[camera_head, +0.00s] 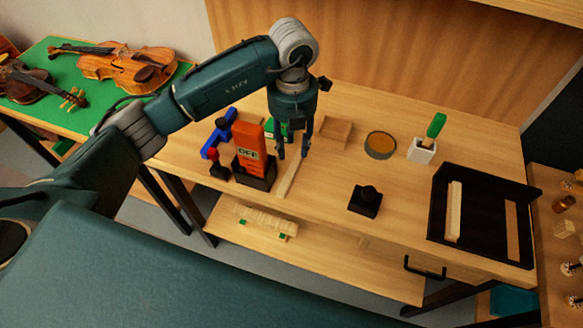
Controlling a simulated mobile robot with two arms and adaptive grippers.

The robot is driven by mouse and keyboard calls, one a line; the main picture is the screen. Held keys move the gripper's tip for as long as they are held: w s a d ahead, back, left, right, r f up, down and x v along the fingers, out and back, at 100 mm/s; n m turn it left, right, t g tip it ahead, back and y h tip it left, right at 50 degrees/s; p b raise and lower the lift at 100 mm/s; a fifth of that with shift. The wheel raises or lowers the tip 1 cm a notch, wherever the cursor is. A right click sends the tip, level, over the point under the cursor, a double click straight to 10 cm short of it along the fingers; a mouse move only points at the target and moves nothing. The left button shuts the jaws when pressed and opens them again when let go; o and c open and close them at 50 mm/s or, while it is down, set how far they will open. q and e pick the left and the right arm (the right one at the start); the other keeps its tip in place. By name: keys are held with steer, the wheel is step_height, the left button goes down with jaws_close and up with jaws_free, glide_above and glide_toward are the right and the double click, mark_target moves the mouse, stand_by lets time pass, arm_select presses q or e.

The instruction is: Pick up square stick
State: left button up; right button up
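A pale wooden square stick (288,181) lies on the bench top, just right of the orange box. Its far end is hidden behind or under my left gripper (293,153). My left gripper points down over the far part of this stick, with its two fingers apart and nothing visible between them. I cannot tell whether the fingertips touch the bench. Two more strips lie in the black tray (482,236) at the right: a pale one (454,211) and a browner one (513,231). My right gripper is not in view.
An orange box (248,142) in a black holder, a blue clamp (217,134) and a green item (277,129) stand close to the gripper. A black knobbed block (366,200), round tin (380,145) and white cup (422,151) stand right. Violins (127,67) lie far left.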

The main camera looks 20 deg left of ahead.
mark_target(293, 162)
arm_select(q)
steer(key=shift+w+f, duration=0.1)
steer(key=shift+f, duration=0.3)
steer(key=shift+w+f+p, duration=0.1)
steer(key=shift+f+p, duration=0.2)
steer(key=shift+f, duration=0.05)
steer(key=f, duration=0.1)
steer(key=f+p, duration=0.1)
steer(key=f, duration=0.1)
steer(key=shift+s+d+f+p, duration=0.1)
steer(key=shift+s+f+p, duration=0.15)
steer(key=shift+p, duration=0.15)
steer(key=shift+f, duration=0.55)
steer(key=shift+w, duration=0.1)
steer(key=c, duration=0.8)
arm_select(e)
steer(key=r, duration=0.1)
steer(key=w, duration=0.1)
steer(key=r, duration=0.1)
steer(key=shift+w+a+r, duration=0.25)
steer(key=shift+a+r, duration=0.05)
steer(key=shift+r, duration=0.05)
